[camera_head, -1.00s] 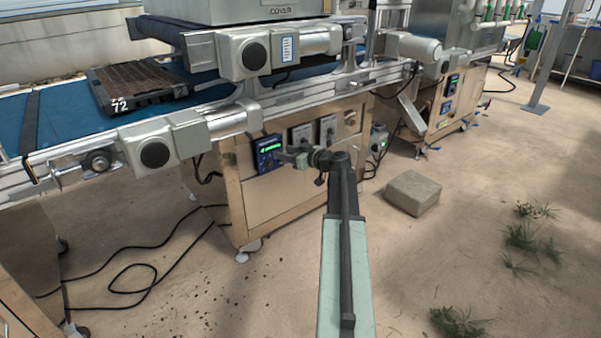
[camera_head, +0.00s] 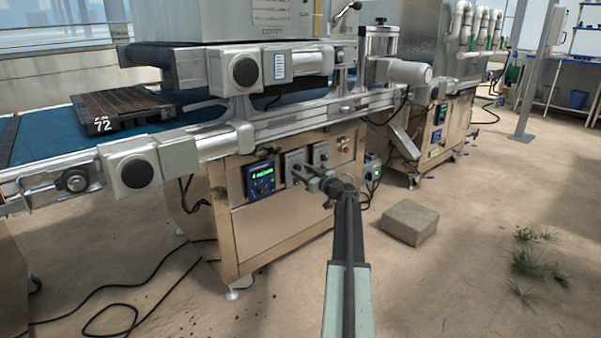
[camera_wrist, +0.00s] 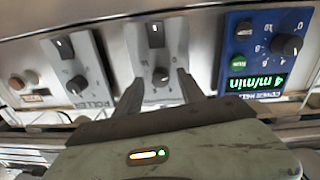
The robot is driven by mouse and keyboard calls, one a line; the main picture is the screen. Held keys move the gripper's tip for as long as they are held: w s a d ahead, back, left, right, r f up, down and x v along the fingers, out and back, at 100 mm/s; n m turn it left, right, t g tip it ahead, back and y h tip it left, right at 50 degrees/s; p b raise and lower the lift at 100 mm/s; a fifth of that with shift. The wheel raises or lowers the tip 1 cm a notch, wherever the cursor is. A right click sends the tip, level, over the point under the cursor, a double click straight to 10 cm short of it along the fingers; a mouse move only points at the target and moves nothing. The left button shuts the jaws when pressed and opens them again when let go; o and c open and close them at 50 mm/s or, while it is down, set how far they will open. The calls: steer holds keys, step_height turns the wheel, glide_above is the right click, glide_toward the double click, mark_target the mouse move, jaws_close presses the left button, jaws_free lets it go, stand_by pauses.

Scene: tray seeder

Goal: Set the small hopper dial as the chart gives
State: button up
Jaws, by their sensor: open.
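A cabinet front carries a blue control panel (camera_head: 260,179) with a lit green display, which reads 4 m/min in the wrist view (camera_wrist: 265,82). Beside it are two grey panels, the nearer (camera_head: 294,166) and the farther (camera_head: 321,153). In the upside-down wrist view, the middle grey panel has a small dark dial (camera_wrist: 160,76) and a switch.
A white, blue-edged label (camera_head: 280,66) is on a motor housing, its text too small. A black tray (camera_head: 122,108) marked 72 lies on the blue conveyor. A concrete block (camera_head: 410,222) and cables (camera_head: 140,300) are on the floor. Open floor is at right.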

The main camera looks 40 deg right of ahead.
steer(key=shift+w+d, duration=0.1)
steer(key=shift+w, duration=0.25)
jaws_close()
